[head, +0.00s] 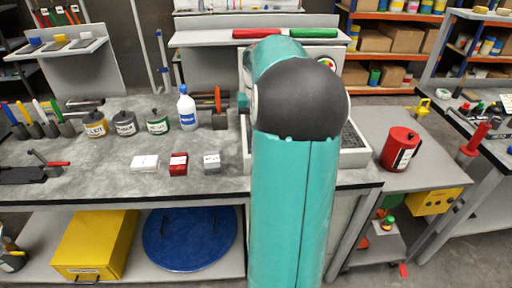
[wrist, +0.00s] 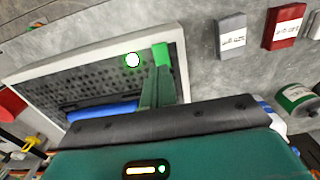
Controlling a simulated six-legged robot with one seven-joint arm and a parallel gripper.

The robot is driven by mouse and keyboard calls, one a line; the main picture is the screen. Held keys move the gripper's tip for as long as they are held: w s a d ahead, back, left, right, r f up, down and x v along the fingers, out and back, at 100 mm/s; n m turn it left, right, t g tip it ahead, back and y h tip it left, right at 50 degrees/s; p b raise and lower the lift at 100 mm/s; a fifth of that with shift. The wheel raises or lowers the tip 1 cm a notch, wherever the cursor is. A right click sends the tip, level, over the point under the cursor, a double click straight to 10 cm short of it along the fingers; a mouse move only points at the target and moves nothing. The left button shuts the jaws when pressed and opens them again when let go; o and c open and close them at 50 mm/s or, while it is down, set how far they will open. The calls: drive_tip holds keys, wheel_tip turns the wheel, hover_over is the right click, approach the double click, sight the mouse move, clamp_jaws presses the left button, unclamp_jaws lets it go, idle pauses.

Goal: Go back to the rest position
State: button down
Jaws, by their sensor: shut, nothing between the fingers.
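My gripper (wrist: 160,75) shows in the wrist view as green fingers pressed together, with nothing between them. It is above a white-rimmed tray with a dark perforated floor (wrist: 75,75). A round white and green spot (wrist: 132,60) shows just left of the fingertips. In the head view my teal arm, with its dark joint, rises through the middle and hides the gripper and much of the tray (head: 352,158).
A white box (head: 145,163), red box (head: 178,164) and grey box (head: 212,164) stand on the bench left of my arm. Behind them are labelled cans and a white bottle (head: 187,110). A red canister (head: 400,149) stands on the right table.

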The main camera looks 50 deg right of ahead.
idle(0.3)
drive_tip(key=w+a+r+n+t+h, duration=0.1)
drive_tip(key=a+r+n, duration=0.15)
drive_tip(key=a, duration=0.85)
drive_tip(key=w+a+r+n+t+h, duration=0.1)
drive_tip(key=w+a+r+n, duration=0.15)
drive_tip(key=a, duration=0.85)
drive_tip(key=s+a+n+t+y, duration=0.1)
drive_tip(key=s+a+n, duration=0.1)
drive_tip(key=s+a, duration=0.3)
drive_tip(key=s+a+f+n+t+y, duration=0.1)
drive_tip(key=s+a, duration=0.5)
drive_tip(key=a, duration=0.8)
drive_tip(key=shift+a+n+t, duration=0.2)
drive_tip(key=shift+n+t, duration=0.6)
drive_tip(key=shift+n, duration=0.1)
drive_tip(key=shift+s, duration=0.1)
